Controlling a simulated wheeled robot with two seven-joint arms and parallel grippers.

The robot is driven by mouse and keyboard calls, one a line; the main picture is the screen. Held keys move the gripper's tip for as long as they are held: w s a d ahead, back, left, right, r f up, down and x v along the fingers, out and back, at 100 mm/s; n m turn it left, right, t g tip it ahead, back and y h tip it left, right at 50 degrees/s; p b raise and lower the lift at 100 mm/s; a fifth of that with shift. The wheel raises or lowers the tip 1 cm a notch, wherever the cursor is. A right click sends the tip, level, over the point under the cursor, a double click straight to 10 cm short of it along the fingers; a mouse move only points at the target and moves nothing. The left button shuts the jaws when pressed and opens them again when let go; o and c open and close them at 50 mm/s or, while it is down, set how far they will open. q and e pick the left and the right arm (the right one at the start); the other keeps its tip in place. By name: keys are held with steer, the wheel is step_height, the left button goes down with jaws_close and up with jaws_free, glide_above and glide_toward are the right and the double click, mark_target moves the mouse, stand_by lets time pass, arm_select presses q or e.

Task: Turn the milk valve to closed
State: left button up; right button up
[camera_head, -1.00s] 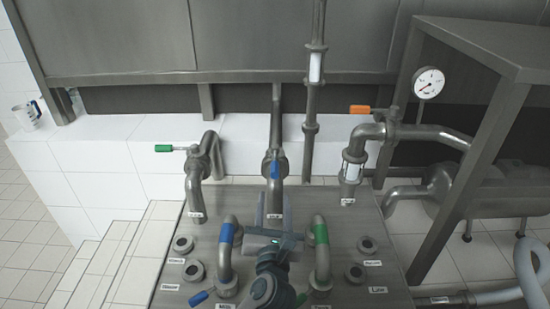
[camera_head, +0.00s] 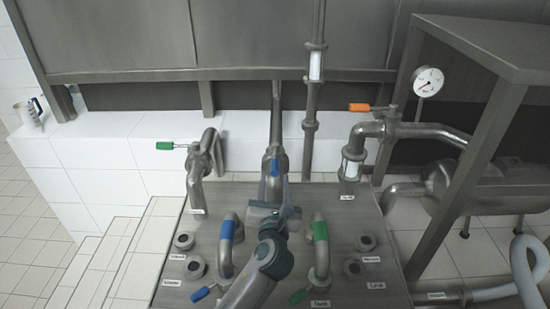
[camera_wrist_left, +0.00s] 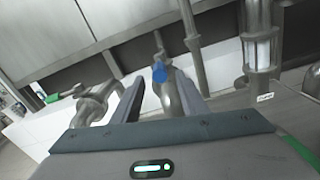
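A valve with a blue handle (camera_head: 275,167) sits on the middle pipe, and the handle hangs down along that pipe. I cannot read a label that names it as milk. The blue handle also shows in the left wrist view (camera_wrist_left: 159,72). My left gripper (camera_head: 276,190) reaches up to this valve from below. In the wrist view its two fingers are apart, with the blue handle in line with the gap between them. I cannot tell whether a finger touches it. The gripper body hides the lower part of the pipe. My right gripper is not in view.
A green-handled valve (camera_head: 166,146) is on the left pipe and an orange-handled valve (camera_head: 361,107) on the right. Blue-banded (camera_head: 226,231) and green-banded (camera_head: 320,232) pipe bends flank my arm on the steel panel (camera_head: 180,222). A pressure gauge (camera_head: 428,82) is at the right.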

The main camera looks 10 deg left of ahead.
mark_target(275, 157)
arm_select(q)
steer(key=w, duration=0.3)
steer(key=w+a, duration=0.1)
steer(key=w, duration=0.2)
steer(key=w+a+p, duration=0.1)
steer(key=w, duration=0.3)
jaws_close()
